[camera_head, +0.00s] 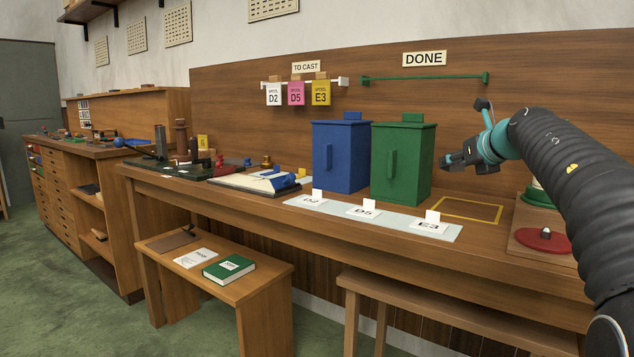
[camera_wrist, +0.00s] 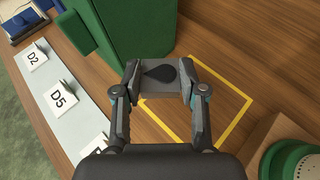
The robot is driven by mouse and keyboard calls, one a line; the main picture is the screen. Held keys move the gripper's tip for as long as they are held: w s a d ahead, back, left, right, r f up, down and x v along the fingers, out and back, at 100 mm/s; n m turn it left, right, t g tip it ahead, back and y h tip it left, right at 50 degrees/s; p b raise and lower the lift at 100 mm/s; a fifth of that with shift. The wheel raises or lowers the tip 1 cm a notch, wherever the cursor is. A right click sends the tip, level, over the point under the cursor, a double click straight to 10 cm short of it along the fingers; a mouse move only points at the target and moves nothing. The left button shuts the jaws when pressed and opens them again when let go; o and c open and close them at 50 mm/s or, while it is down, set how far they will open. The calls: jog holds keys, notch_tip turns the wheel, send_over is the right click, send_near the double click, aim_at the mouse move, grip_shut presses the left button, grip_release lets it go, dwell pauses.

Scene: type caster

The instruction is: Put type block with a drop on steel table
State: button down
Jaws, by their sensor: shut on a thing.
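My gripper (camera_head: 462,160) is shut on a small grey type block (camera_wrist: 160,75) with a black drop on its upper face. The block shows between the two fingers in the wrist view (camera_wrist: 160,92). My gripper holds it above the bench, over or near a yellow outlined square (camera_head: 470,209), right of the green cabinet (camera_head: 410,165). A pale slab (camera_head: 250,182) lies on the bench left of the blue cabinet (camera_head: 340,155), with small blue and yellow things on it. I cannot tell whether this slab is the steel table.
A pale strip (camera_head: 393,222) with D2, D5 and E3 cards lies along the bench front. A red disc (camera_head: 545,238) and a green round thing (camera_head: 540,197) stand at the right. Pink, white and yellow tags hang on the back wall. The yellow square is bare.

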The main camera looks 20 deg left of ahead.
aim_at(451, 212)
jog(key=shift+w+d, duration=0.2)
jog(key=shift+w, duration=0.3)
notch_tip(451, 212, down, 10)
jog(key=b, duration=0.4)
jog(key=shift+s+a, duration=0.1)
jog(key=c, duration=0.7)
grip_release()
jog(key=shift+f, duration=0.1)
jog(key=shift+o, duration=0.2)
